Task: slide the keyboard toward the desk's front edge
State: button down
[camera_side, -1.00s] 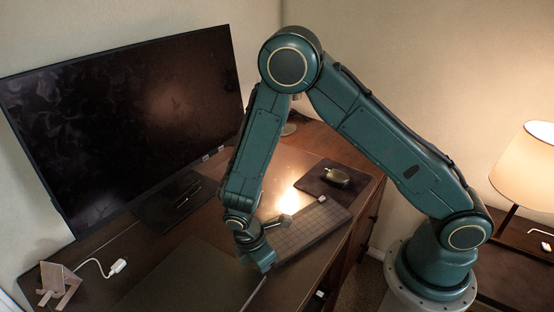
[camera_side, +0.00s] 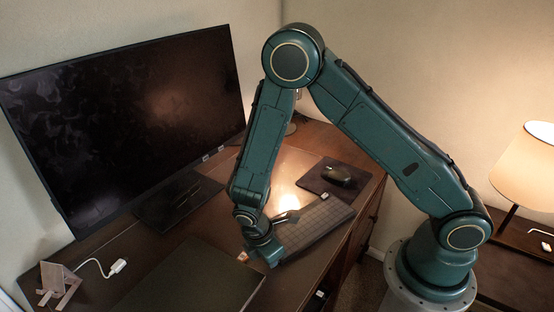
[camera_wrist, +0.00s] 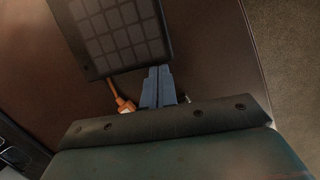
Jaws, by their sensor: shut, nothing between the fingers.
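The grey keyboard (camera_side: 318,228) lies on the brown desk (camera_side: 218,212) near its front edge, which runs down the right side of the desk in the side view. In the wrist view the keyboard (camera_wrist: 112,30) fills the top, with dark square keys. My gripper (camera_side: 272,262) is low at the keyboard's left end in the side view. In the wrist view its blue-grey fingers (camera_wrist: 158,72) are shut side by side, with tips at the keyboard's border. I cannot tell whether they touch it. Part of the keyboard's near end is hidden by my gripper in the side view.
A mouse (camera_side: 336,173) sits on a dark mat (camera_side: 318,182) behind the keyboard. A dark blotter (camera_side: 190,280) lies at the front left. A large monitor (camera_side: 130,120) stands at the back. An orange connector (camera_wrist: 124,104) lies beside the fingers in the wrist view.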

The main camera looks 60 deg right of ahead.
jog(key=shift+r, duration=0.1)
jog(key=v, duration=0.9)
jog(key=shift+r, duration=0.4)
jog(key=shift+a, duration=0.15)
